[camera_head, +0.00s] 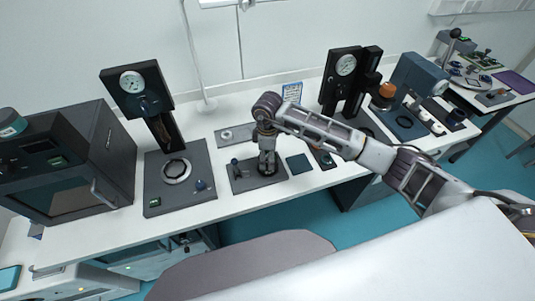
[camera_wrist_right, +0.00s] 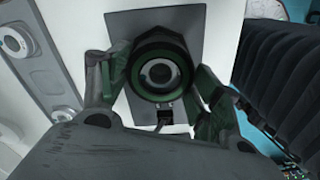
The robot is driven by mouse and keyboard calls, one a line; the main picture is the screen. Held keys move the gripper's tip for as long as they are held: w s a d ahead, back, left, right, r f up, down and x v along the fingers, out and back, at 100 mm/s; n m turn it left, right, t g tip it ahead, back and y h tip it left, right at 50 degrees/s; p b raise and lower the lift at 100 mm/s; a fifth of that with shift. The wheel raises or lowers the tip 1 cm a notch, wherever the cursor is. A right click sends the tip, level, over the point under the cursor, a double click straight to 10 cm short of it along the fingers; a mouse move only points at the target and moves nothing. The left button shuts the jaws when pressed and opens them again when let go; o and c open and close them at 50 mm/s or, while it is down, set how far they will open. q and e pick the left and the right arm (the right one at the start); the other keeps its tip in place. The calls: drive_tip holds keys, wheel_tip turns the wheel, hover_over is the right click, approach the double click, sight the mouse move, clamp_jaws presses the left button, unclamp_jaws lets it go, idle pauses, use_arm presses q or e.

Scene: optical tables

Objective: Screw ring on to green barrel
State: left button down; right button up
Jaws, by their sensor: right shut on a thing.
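My right gripper (camera_head: 267,163) reaches down over a dark base plate (camera_head: 243,180) near the front middle of the bench. In the right wrist view its two fingers (camera_wrist_right: 161,78) are closed on opposite sides of a thick dark ring (camera_wrist_right: 160,48). The ring is seen from above, with a grey round opening in its middle. Dark green shows around its lower edge, likely the green barrel (camera_wrist_right: 148,91); how far the ring sits on it cannot be told. The fingers hide most of it in the head view. My left gripper is out of view.
A gauge stand (camera_head: 135,85) with a base plate is at left, beside a dark oven-like box (camera_head: 62,165). Another gauge stand (camera_head: 345,75) and a blue-grey machine (camera_head: 417,82) stand at right. A small dark square pad (camera_head: 299,164) lies just right of the gripper.

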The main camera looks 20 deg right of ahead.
drive_tip(key=shift+r+m+p, duration=0.1)
drive_tip(key=shift+m+p, duration=0.35)
drive_tip(key=shift+m, duration=0.45)
drive_tip(key=shift+s+m+p, duration=0.1)
drive_tip(key=shift+m+p, duration=0.7)
drive_tip(key=shift+p, duration=0.15)
drive_tip(key=shift+a, duration=0.15)
drive_tip(key=shift+m, duration=0.3)
drive_tip(key=shift+m, duration=1.1)
drive_tip(key=o, duration=1)
